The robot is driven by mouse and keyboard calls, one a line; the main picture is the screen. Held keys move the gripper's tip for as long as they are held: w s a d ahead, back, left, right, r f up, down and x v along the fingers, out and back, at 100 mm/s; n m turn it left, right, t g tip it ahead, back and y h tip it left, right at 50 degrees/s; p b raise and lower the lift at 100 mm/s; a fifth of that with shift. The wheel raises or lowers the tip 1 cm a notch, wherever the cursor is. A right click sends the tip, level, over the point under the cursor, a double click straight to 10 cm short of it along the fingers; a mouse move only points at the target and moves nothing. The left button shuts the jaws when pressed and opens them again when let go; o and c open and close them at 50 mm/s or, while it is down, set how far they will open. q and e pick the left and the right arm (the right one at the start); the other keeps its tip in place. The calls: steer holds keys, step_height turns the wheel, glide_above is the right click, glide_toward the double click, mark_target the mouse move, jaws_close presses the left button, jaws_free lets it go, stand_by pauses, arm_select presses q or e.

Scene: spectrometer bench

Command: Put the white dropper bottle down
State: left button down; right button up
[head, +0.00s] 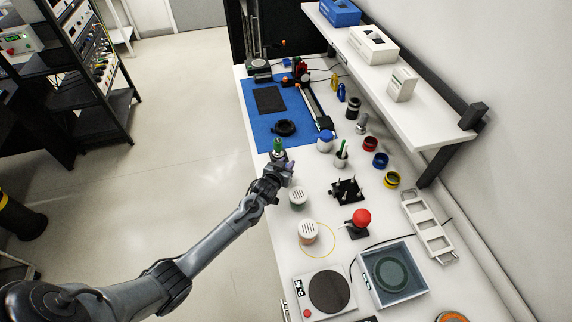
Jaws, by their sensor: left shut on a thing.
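The white dropper bottle (278,149) shows as a small pale body with a green top, at the near-left edge of the white bench. My left gripper (278,163) is shut on it, and the fingers and wrist hide its lower part. The bottle looks roughly upright. I cannot tell whether its base touches the bench. My right gripper is not in view.
A blue mat (258,121) with a black ring (285,128) lies just beyond. A shelf (416,117) overhangs the bench's right side.

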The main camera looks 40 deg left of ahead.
arm_select(q)
steer(key=shift+f, duration=0.2)
steer(key=c, duration=0.9)
jaws_free()
steer(key=shift+o, duration=0.2)
steer(key=shift+r, duration=0.1)
steer(key=shift+r, duration=0.1)
steer(key=shift+s+d+r, duration=0.1)
steer(key=shift+s+r, duration=0.1)
steer(key=shift+s, duration=0.2)
steer(key=s+d+r+m+g+h, duration=0.1)
steer(key=s+d, duration=0.5)
steer(key=s, duration=0.6)
steer(key=s+d+r+m+g+h, duration=0.1)
steer(key=s+d+g, duration=0.4)
steer(key=s, duration=0.7)
steer(key=s+d+r+m+g+h+p, duration=0.1)
steer(key=s+d+r+m+g, duration=0.2)
steer(key=s+d, duration=0.4)
steer(key=s+r, duration=0.1)
steer(key=s, duration=0.4)
steer(key=shift+s+r+h, duration=0.2)
steer(key=shift+h, duration=0.2)
